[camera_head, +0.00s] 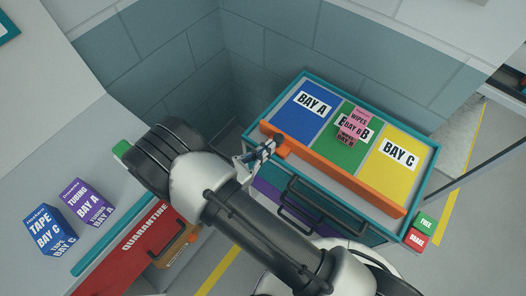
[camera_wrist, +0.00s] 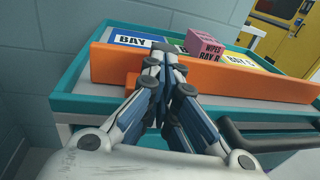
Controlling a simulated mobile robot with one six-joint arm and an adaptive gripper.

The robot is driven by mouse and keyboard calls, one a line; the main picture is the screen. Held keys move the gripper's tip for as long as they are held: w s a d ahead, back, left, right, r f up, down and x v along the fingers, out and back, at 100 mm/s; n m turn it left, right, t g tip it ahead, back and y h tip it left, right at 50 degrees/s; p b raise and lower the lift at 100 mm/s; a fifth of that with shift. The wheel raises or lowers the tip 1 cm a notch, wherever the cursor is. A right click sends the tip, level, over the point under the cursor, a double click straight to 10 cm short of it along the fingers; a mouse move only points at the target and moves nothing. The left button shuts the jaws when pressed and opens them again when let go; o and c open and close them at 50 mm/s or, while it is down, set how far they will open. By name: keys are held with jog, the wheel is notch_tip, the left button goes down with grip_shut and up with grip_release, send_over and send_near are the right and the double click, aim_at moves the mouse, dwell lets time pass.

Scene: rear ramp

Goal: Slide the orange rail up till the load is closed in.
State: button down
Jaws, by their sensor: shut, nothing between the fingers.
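The orange rail (camera_head: 340,177) runs along the near side of the cart's top tray (camera_head: 433,168). In the wrist view the rail (camera_wrist: 215,78) stands above the teal rim and hides the lower part of the bays behind it. A short orange block (camera_head: 284,150) juts from its near face toward the left end. The load, a pink WIPES box (camera_head: 354,120), sits on green bay B behind the rail. My gripper (camera_head: 275,143) is shut and empty, with its fingertips at the rail beside the block. I cannot tell whether they touch it.
Drawers with dark handles (camera_head: 300,205) lie below the tray. Green FREE (camera_head: 426,222) and red BRAKE (camera_head: 417,240) blocks are at the cart's right corner. A blue TAPE box (camera_head: 47,229) and purple TUBING box (camera_head: 88,201) stand on the left counter. A block wall is behind the cart.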

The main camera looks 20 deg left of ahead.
aim_at(282, 132)
jog(key=x, duration=0.5)
jog(key=a+x, duration=0.1)
jog(key=x, duration=0.2)
jog(key=shift+w+r+b, duration=0.2)
jog(key=shift+w+b, duration=0.1)
jog(key=shift+w, duration=0.25)
jog(key=shift+s+a, duration=0.1)
jog(key=shift+s, duration=0.1)
jog(key=f+p+v, duration=0.1)
jog(key=p+v, duration=0.1)
jog(key=v, duration=1.1)
jog(key=s+d+r+n+t+y+p, duration=0.25)
jog(key=d+n+y+p, duration=0.35)
jog(key=n, duration=1.6)
jog(key=shift+h, duration=0.4)
jog(key=b+x, duration=0.1)
jog(key=x, duration=0.3)
jog(key=b+x, duration=0.1)
jog(key=x, duration=0.3)
jog(key=d+b+x, duration=0.1)
jog(key=x, duration=0.4)
jog(key=shift+f, duration=0.2)
